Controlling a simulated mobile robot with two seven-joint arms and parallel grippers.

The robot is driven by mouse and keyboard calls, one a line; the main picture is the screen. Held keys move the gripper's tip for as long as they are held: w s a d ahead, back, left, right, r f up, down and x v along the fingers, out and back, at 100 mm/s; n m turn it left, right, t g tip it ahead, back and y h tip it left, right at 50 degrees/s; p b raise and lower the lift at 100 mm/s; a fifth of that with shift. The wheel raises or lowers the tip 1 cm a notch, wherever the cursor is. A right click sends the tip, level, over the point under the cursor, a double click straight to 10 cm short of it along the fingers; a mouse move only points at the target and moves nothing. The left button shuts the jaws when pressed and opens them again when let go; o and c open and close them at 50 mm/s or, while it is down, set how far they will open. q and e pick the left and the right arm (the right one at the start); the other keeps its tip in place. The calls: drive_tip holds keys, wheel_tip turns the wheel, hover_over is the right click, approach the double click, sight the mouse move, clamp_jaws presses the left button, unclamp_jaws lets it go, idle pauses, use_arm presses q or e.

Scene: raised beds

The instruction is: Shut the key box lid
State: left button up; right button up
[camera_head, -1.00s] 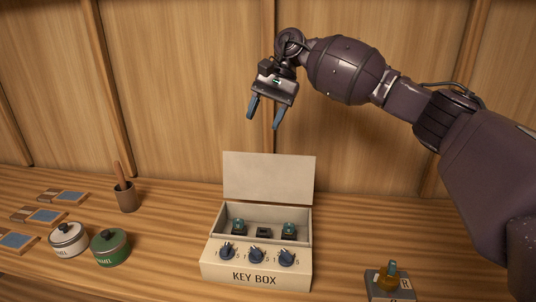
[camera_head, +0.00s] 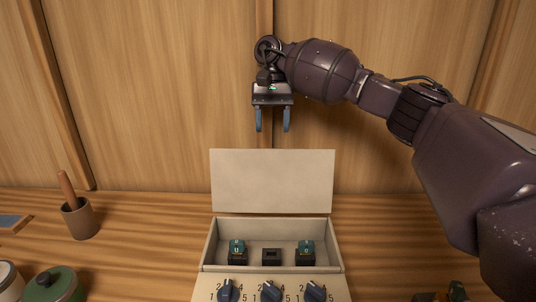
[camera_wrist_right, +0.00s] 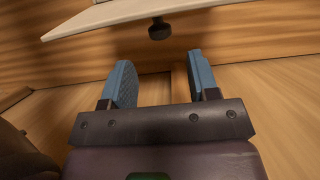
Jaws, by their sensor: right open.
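The key box (camera_head: 208,244) stands on the wooden bench, at the lower middle of the head view. Its cream lid (camera_head: 272,182) is open and stands upright at the box's back edge. My right gripper (camera_head: 272,128) is open and empty, fingers pointing down, and appears just above the lid's top edge without visible contact. In the right wrist view, the open blue fingers (camera_wrist_right: 160,65) point toward a pale panel (camera_wrist_right: 110,20) that looks like the lid. A dark knob (camera_wrist_right: 158,30) sits on the panel's near face; the head view hides it. My left gripper is out of view.
Inside the box are two teal-topped blocks (camera_head: 236,250) and a small dark socket (camera_head: 271,257). Dark dials (camera_head: 270,291) line the front. A brown pot (camera_head: 80,219) and a green tin (camera_head: 52,287) stand left. A wooden wall rises behind.

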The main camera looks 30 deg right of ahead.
sight(272, 152)
drive_tip(key=shift+x, duration=3.45)
drive_tip(key=shift+c, duration=0.2)
clamp_jaws()
